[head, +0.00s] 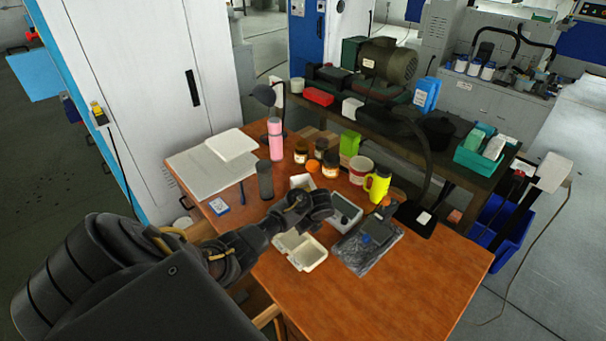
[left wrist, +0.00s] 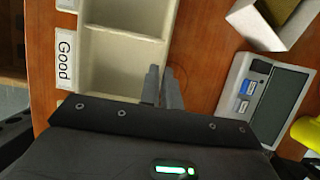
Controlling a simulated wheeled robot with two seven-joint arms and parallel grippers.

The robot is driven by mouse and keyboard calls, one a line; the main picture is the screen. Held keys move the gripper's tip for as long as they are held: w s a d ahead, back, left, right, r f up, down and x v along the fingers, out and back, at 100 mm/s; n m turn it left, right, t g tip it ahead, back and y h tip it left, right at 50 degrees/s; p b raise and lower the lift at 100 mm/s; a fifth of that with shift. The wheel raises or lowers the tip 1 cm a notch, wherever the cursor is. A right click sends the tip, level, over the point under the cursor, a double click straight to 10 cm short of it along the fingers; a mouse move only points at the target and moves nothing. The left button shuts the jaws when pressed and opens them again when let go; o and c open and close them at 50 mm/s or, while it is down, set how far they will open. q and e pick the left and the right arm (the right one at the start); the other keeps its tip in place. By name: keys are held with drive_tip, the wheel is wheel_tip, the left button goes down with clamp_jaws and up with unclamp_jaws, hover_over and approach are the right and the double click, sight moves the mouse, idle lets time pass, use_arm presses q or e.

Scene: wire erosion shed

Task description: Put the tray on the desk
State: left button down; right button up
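The tray (head: 306,262) is cream, shallow and divided into compartments. It is at the near part of the wooden desk (head: 345,305); whether it rests on the top or is held just above it I cannot tell. In the left wrist view the tray (left wrist: 123,55) carries "Good" labels on its left side. My left gripper (left wrist: 161,88) has its fingers close together, one on each side of the tray's right wall, and looks shut on it. In the head view my left arm hides part of the tray. My right gripper is not in view.
A grey device with a display (head: 346,209) and a dark item in clear plastic (head: 366,246) lie right of the tray. A yellow bottle (head: 377,184), a mug (head: 360,168), jars and a lamp stand farther back. The desk's front right is clear.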

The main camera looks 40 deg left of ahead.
use_arm(q)
drive_tip(key=shift+f, duration=1.55)
drive_tip(key=shift+f, duration=0.1)
drive_tip(key=c, duration=1.6)
unclamp_jaws()
drive_tip(key=shift+r, duration=0.25)
drive_tip(key=v, duration=1.1)
drive_tip(key=shift+d+r+p, duration=0.25)
drive_tip(key=shift+r+p, duration=0.1)
drive_tip(key=shift+p, duration=0.05)
